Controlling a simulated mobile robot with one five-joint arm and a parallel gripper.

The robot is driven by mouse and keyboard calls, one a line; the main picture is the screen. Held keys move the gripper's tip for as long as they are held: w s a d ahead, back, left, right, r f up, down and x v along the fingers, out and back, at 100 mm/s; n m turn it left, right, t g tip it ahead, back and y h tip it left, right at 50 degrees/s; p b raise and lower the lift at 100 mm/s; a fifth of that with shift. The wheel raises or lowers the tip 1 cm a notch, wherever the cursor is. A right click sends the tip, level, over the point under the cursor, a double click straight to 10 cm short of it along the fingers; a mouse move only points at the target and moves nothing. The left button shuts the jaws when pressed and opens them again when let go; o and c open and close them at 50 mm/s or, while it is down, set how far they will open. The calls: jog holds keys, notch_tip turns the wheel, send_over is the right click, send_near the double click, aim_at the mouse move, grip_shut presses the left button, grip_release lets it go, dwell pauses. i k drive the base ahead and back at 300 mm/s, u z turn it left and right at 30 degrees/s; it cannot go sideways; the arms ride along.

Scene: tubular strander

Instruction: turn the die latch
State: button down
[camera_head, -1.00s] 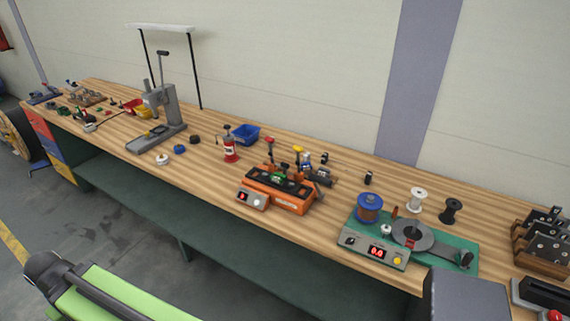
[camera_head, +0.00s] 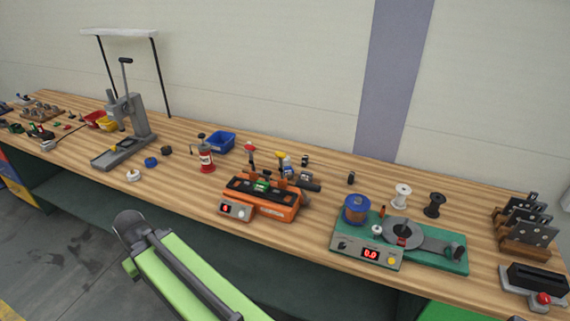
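An orange bench device (camera_head: 283,206) with a black top stands on the workbench near the middle of the view. A small green part (camera_head: 262,186) sits on its top. A red-knobbed lever (camera_head: 251,149) and a yellow-knobbed lever (camera_head: 278,155) stand up behind it. I cannot tell which part is the die latch at this size. A grey control box (camera_head: 236,211) with a red display is at its front left. My green arm link shows at the lower left, in front of the bench. My gripper is not in view.
Left of the device are a red bottle-like jack (camera_head: 206,158), a blue bin (camera_head: 221,142) and a grey press (camera_head: 127,125). To its right is a green-based winder (camera_head: 447,258) with a blue spool (camera_head: 356,208). Bare wood lies along the bench's front edge.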

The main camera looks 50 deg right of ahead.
aim_at(266, 172)
jog(key=z, duration=0.05)
jog(key=i, duration=1)
jog(key=u, duration=0.05)
